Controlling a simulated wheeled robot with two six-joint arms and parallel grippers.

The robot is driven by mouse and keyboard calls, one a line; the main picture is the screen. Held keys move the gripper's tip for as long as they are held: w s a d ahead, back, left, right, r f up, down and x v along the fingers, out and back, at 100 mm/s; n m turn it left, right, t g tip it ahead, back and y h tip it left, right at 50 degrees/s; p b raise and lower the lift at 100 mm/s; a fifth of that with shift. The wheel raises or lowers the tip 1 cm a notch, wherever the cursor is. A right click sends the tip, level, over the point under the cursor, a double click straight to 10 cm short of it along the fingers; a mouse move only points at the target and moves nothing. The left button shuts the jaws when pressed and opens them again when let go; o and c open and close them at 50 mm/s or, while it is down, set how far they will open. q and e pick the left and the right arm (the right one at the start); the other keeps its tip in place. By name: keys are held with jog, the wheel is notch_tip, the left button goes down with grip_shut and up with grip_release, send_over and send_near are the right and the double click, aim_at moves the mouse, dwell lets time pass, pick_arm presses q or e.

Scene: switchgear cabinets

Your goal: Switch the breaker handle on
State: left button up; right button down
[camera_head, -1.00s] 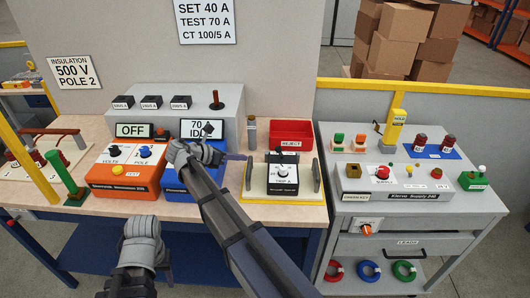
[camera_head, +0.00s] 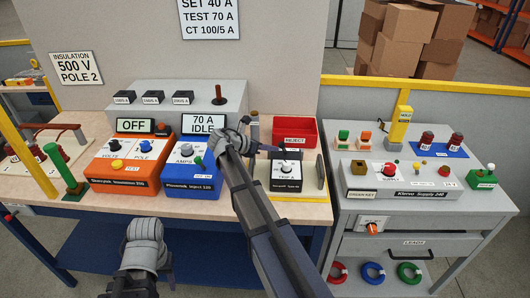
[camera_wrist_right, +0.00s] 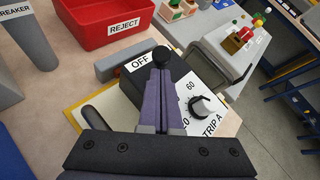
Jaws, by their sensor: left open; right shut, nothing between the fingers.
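The breaker is a black box with a white face (camera_head: 287,170) on a beige base on the bench. Its face has a "TRIP A" dial (camera_wrist_right: 205,106), and an "OFF" label (camera_wrist_right: 139,62) shows at its far edge in the right wrist view. The black round handle knob (camera_wrist_right: 163,56) shows just beyond the fingertips; I cannot tell whether they touch it. My right gripper (camera_wrist_right: 160,78) is shut and empty, over the breaker. In the head view its arm reaches across to the breaker's left. My left gripper (camera_head: 163,268) is open, low in front of the bench.
A red reject bin (camera_head: 296,133) stands behind the breaker. A blue test set (camera_head: 188,178) reading "70 A IDLE" and an orange insulation tester (camera_head: 122,173) reading "OFF" stand left. A grey supply cart (camera_head: 400,190) stands right. Upright side plates flank the breaker.

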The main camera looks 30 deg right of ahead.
jog(key=shift+d, duration=0.15)
jog(key=shift+d+r+p, duration=0.1)
jog(key=shift+r+p, duration=0.15)
jog(key=shift+p, duration=0.15)
jog(key=shift+s+d+r+m+t+y+p, duration=0.35)
jog(key=shift+y+p, duration=0.45)
jog(key=shift+p, duration=0.65)
jog(key=y+p, duration=0.1)
jog(key=d+r+t+y+p, duration=0.1)
jog(key=p, duration=0.1)
jog(key=s+m+y+p, duration=0.1)
jog(key=p, duration=0.1)
jog(key=shift+d+r, duration=0.25)
jog(key=shift+d, duration=0.15)
jog(key=shift+s+d+m+t+y+p, duration=0.3)
jog(key=shift+d+t+y+p, duration=0.2)
jog(key=shift+y, duration=0.2)
jog(key=shift+w+a+f, duration=0.15)
jog(key=shift+f, duration=0.05)
